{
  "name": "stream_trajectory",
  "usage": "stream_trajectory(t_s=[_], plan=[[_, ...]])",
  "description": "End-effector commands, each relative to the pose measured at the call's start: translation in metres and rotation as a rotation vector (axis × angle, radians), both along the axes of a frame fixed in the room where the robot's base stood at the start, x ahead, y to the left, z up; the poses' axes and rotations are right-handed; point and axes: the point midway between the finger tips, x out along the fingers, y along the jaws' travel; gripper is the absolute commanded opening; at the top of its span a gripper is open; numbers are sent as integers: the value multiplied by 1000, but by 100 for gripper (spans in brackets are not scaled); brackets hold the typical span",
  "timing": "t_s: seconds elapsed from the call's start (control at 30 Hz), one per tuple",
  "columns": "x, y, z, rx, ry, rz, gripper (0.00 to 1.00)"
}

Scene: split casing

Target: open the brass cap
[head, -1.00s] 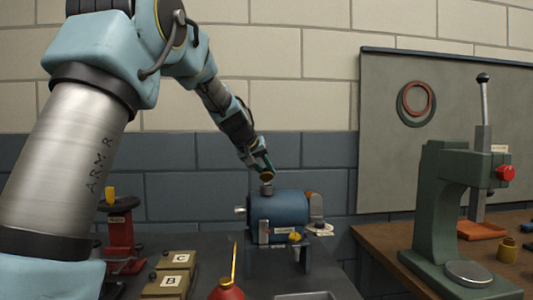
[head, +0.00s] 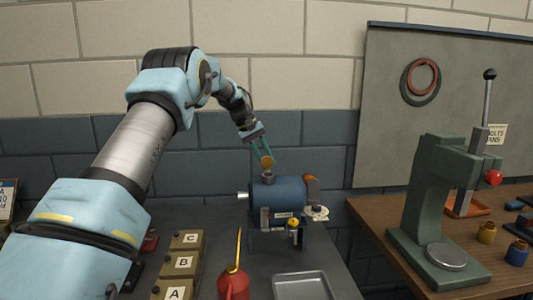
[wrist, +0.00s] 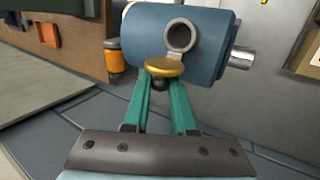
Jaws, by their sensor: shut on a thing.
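The blue casing (head: 278,192) stands on a dark mount at the bench's far end, with a short open grey neck (head: 268,178) on top. The brass cap (head: 266,161) is off the neck, tilted, just above it. My gripper (head: 262,150) is shut on the cap. In the wrist view the brass cap (wrist: 164,67) sits between the green fingertips of my gripper (wrist: 163,82), beside the open round neck (wrist: 180,37) of the blue casing (wrist: 205,55).
A red oil can (head: 233,284) and a metal tray (head: 302,286) are at the front. Boxes lettered A, B and C (head: 186,240) stand left of them. A green press (head: 435,200) stands on the wooden bench at right.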

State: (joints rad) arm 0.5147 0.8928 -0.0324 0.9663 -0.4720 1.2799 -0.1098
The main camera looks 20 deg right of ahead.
Motion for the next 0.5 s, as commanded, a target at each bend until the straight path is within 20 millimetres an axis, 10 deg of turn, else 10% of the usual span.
stream_trajectory(t_s=[0.5], plan=[[6,-1,-7,56,169,1,0]])
